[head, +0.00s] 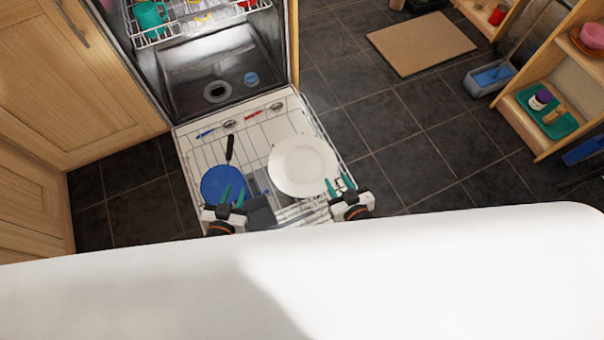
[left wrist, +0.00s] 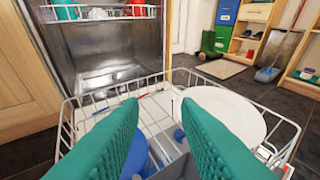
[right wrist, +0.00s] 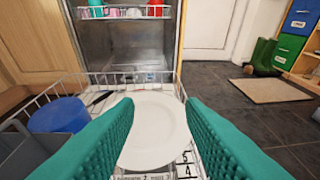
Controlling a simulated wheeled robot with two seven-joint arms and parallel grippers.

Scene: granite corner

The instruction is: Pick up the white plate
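The white plate (head: 303,166) lies in the pulled-out lower dishwasher rack, on its right side. It also shows in the left wrist view (left wrist: 225,110) and in the right wrist view (right wrist: 158,130). My right gripper (head: 340,185) is open at the plate's near right edge, and its fingers frame the plate in the right wrist view. I cannot tell whether they touch it. My left gripper (head: 233,196) is open over the near left of the rack, by a blue pan (head: 222,182) with a black handle. Nothing shows between the left fingertips.
The rack (head: 262,128) has wire walls and sits on the open dishwasher door. A grey cutlery basket (head: 262,213) stands between my grippers. The upper rack (head: 205,22) holds cups. Wooden cabinets (head: 75,75) flank the left. Open tiled floor lies right.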

